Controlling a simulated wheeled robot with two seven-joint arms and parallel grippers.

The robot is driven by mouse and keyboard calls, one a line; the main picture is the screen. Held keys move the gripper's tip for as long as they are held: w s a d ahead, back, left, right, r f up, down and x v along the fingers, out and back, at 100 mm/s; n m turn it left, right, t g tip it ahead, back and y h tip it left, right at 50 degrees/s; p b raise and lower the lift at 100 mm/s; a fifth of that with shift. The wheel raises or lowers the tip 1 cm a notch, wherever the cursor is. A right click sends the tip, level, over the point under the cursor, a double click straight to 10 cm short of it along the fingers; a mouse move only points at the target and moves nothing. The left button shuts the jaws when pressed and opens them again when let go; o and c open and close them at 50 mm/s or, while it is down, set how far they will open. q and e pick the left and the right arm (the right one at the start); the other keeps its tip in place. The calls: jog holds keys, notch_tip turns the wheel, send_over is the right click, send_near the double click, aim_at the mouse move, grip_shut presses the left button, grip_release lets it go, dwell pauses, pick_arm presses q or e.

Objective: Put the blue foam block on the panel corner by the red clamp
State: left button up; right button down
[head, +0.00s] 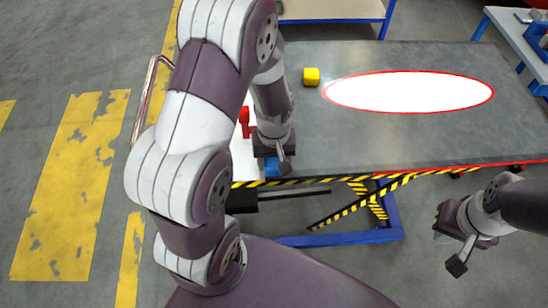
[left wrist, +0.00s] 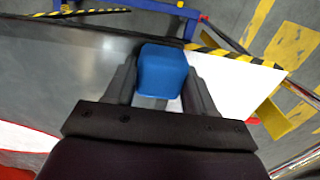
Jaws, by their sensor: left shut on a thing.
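The blue foam block (head: 272,167) is held in my left gripper (head: 272,152), at the near-left edge of the grey table. In the left wrist view the block (left wrist: 162,70) sits between the two fingers, touching them. Part of a white panel (head: 244,158) lies at the table's left end, mostly hidden by my left arm; its corner (left wrist: 272,80) shows right of the block in the left wrist view. The red clamp (head: 244,122) stands upright by the panel, left of my gripper. My right gripper (head: 455,240) is away from the table at lower right; its jaw opening is unclear.
A white oval with a red rim (head: 410,91) lies further right. Yellow-black striped edging (head: 300,180) runs along the near edge. Another table (head: 330,9) stands behind.

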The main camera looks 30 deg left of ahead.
aim_at(274, 160)
pick_arm(q)
jog(key=o, duration=1)
jog(key=shift+f, duration=0.1)
notch_tip(274, 160, up, 12)
jog(key=s+d+m, duration=0.1)
jog(key=m, duration=0.1)
jog(key=s+d+f+m+t, duration=0.1)
jog(key=s+m, duration=0.1)
jog(key=s+f+m, duration=0.1)
jog(key=m, duration=0.1)
jog(key=shift+s+d+f+b, duration=0.15)
jog(key=shift+s+d+b, duration=0.2)
jog(key=shift+s+d, duration=0.05)
